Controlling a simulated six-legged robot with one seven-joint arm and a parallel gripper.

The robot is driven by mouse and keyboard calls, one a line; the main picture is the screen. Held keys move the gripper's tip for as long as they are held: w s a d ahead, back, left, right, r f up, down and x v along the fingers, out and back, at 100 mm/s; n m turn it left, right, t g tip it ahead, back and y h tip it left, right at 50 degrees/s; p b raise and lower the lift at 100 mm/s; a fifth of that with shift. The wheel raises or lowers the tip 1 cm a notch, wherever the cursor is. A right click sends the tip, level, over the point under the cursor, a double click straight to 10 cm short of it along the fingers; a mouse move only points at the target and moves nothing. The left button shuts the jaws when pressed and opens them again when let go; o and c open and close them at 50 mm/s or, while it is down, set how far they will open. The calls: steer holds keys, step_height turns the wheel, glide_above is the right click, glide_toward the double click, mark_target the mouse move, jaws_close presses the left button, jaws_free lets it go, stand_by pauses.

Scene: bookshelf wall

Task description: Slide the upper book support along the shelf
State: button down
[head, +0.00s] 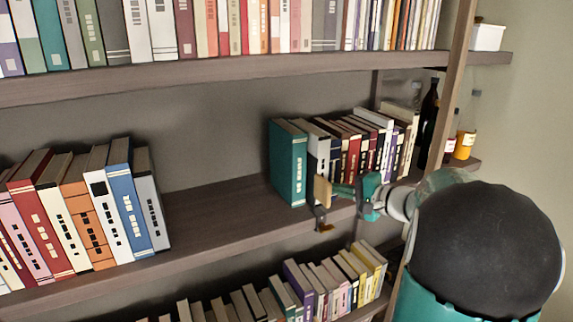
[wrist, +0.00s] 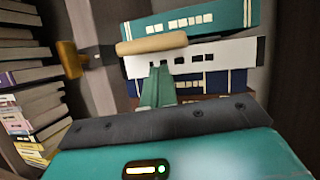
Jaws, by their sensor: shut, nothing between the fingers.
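The upper book support appears to be the dark bracket with a tan block (head: 322,191) at the middle shelf's front edge, beside a teal book (head: 288,165). An amber piece (head: 325,228) hangs at its lower end. In the wrist view a tan bar (wrist: 152,43) crosses in front of the books, and an amber knob (wrist: 69,59) on a dark stem lies to its left. My gripper (head: 340,189) is shut and empty, its teal fingers (wrist: 156,88) pointing at the tan bar. Its tips are at or very near the bar; I cannot tell whether they touch.
The middle shelf (head: 225,215) is bare between the left book row (head: 128,205) and the teal book. More books stand right of it, then a dark bottle (head: 428,120) behind a wooden post (head: 447,90). Books fill the shelves above and below.

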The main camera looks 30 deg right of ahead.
mark_target(318, 196)
steer(key=shift+a, duration=3.35)
steer(key=a, duration=0.6)
steer(key=shift+a, duration=0.4)
steer(key=a, duration=0.7)
steer(key=shift+a, duration=0.1)
steer(key=a, duration=0.6)
steer(key=shift+a, duration=0.4)
stand_by(0.5)
